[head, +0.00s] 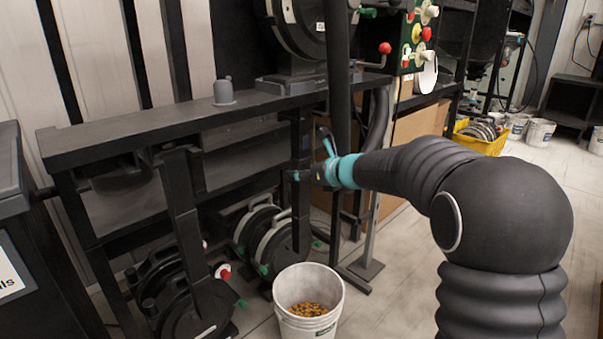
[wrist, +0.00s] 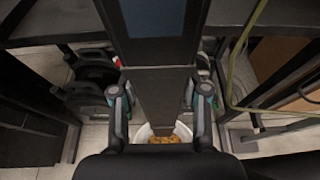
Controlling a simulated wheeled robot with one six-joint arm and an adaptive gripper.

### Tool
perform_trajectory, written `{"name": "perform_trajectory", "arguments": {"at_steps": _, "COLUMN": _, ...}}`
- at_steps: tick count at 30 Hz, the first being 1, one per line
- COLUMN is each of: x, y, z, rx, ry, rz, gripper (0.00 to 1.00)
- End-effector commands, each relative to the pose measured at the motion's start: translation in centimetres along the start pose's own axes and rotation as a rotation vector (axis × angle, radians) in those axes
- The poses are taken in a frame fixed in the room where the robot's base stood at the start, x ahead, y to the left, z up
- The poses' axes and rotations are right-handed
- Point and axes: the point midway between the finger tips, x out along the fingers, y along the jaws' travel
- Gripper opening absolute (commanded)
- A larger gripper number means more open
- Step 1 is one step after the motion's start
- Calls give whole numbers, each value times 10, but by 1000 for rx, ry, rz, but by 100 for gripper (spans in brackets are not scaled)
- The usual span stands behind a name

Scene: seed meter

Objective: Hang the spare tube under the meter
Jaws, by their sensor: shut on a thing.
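The meter (head: 305,25) is a dark round housing on top of the black bench in the head view. A dark, straight tube (head: 301,150) stands upright below the bench edge under it. My gripper (head: 318,174) is shut on this tube from the right. In the wrist view, my gripper (wrist: 160,97) has one finger on each side of the tube (wrist: 160,88), whose wider upper part is bluish grey. The tube's lower end points toward the bucket. I cannot tell whether its top is attached to anything. Another dark tube (head: 187,215) hangs from the bench at the left.
A white bucket (head: 309,323) with yellow-orange seeds stands on the floor below. Dark round units with green and red knobs (head: 265,235) sit under the bench (head: 150,130). A thin metal post (head: 370,225) stands right of the tube. Open floor lies to the right.

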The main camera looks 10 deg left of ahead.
Motion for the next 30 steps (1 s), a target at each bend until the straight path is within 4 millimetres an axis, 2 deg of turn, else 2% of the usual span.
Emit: {"name": "perform_trajectory", "arguments": {"at_steps": 30, "x": 4, "y": 0, "z": -10, "rx": -1, "ry": -1, "rz": 0, "gripper": 0}}
